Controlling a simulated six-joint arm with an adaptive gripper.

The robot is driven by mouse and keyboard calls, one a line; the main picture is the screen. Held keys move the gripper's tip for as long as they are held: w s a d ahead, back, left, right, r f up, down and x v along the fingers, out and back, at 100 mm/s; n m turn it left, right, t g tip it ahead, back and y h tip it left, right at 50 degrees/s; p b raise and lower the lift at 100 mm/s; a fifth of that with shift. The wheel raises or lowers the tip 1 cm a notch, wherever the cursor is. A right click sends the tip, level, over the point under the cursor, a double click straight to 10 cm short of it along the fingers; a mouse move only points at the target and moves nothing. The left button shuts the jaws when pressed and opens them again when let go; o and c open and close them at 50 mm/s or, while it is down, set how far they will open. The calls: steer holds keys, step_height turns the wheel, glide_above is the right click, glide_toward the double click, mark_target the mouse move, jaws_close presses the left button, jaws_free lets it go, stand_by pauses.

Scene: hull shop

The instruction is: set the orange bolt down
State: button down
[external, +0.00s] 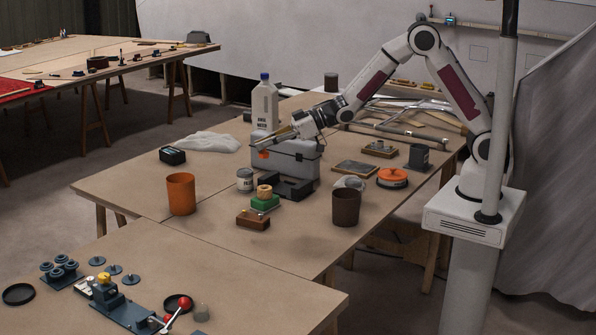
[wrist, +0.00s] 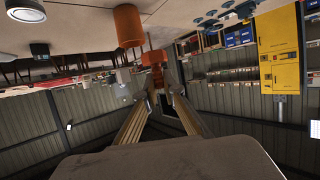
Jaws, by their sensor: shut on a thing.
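My gripper (external: 268,144) is above the middle of the bench, in front of the grey toolbox from the camera's side, with its long fingers pointing left and slightly down. It is shut on the orange bolt (external: 263,154). In the wrist view the fingers (wrist: 159,88) come together on the bolt (wrist: 154,61), which sits at their tips. The bolt appears held in the air; its exact height over the surface is hard to tell.
The grey toolbox (external: 287,160) is right by the gripper. A white bottle (external: 265,105) stands behind. Bench room is clear left of the orange cup.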

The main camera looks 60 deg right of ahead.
steer(key=w+d+m+t+h, duration=0.15)
steer(key=w+d, duration=0.25)
steer(key=d, duration=0.9)
steer(key=w+d+m+t+h, duration=0.15)
steer(key=w+d, duration=0.35)
steer(key=d, duration=0.9)
steer(key=w+d+m+h, duration=0.2)
steer(key=w+d+h, duration=0.15)
steer(key=d, duration=0.95)
steer(key=s+d+m+h, duration=0.1)
steer(key=s+d+m, duration=0.1)
steer(key=d, duration=1.1)
steer(key=s+d+m+h, duration=0.1)
steer(key=s+d+h, duration=0.1)
steer(key=d, duration=1)
step_height(320, 180, down, 11)
steer(key=shift+w+a+f, duration=0.2)
steer(key=shift+w+a, duration=0.05)
steer(key=shift+w, duration=0.1)
steer(key=shift+f, duration=3.15)
steer(key=shift+f, duration=1.85)
